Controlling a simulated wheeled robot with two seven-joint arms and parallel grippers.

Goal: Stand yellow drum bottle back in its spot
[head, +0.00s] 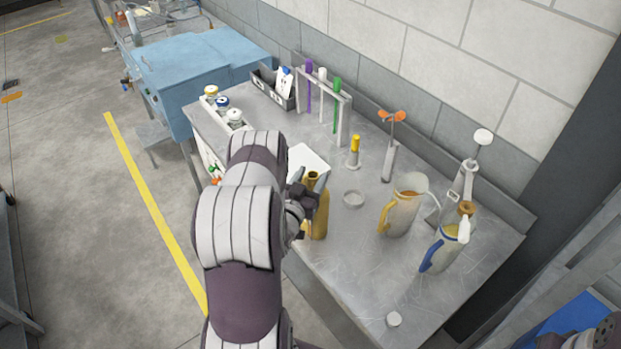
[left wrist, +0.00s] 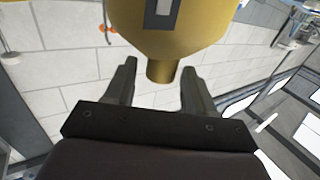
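The yellow drum bottle (head: 320,219) is by the front edge of the bench in the head view, roughly upright with its open neck up. My forearm partly hides it. In the left wrist view the bottle (left wrist: 175,25) looks upside down, its neck pointing down between the fingers. My left gripper (head: 308,196) is at the bottle's upper part. In the wrist view its fingers (left wrist: 160,88) are apart, with a visible gap on each side of the neck. I cannot tell whether the bottle's base touches the bench.
A rack (head: 345,118) stands behind. The front middle is clear.

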